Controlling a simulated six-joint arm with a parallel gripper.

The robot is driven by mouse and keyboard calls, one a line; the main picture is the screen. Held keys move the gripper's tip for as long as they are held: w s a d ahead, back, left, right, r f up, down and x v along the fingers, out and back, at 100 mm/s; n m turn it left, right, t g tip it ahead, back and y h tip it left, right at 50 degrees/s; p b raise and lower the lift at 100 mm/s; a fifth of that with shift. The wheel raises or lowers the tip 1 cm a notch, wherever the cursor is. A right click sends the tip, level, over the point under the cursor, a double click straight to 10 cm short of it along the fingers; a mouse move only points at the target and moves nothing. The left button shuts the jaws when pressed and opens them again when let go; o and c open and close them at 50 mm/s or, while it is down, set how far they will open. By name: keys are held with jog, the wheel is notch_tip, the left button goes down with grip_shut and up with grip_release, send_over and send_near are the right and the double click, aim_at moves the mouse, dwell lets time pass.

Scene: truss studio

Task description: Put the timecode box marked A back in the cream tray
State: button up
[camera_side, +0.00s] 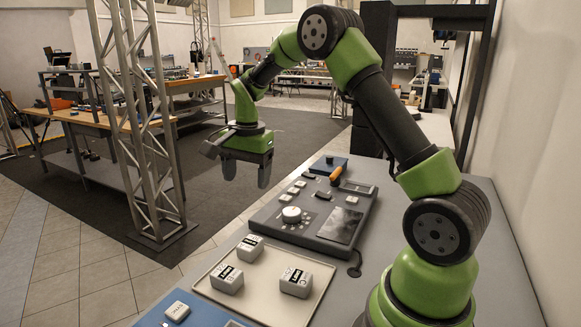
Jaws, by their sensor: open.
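The cream tray (262,304) lies on the grey table at the bottom centre. Three pale boxes with black labels sit in it: a rear box (250,251), a left box (228,284) and a right box (297,287). Another pale box (177,312) lies outside the tray, on a blue surface at the lower left. The lettering is too small to tell surely which box is marked A. My gripper (246,174) is open and empty, fingers pointing down, raised well behind the tray and apart from all boxes.
A grey control console (284,237) with a knob, a dark screen and buttons lies behind the tray. A metal truss (147,150) stands on the floor at left.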

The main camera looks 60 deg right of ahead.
jog(key=s+a+r+n+t, duration=0.3)
jog(key=s+a+r+n, duration=0.3)
jog(key=s+a+r, duration=0.45)
jog(key=s+a+r+n+t+y, duration=0.1)
jog(key=s+a+n, duration=0.1)
jog(key=s, duration=0.3)
jog(key=s+a+r+n+t+y, duration=0.1)
jog(key=s+a+n+t, duration=0.1)
jog(key=s+n, duration=0.2)
jog(key=shift+s, duration=0.75)
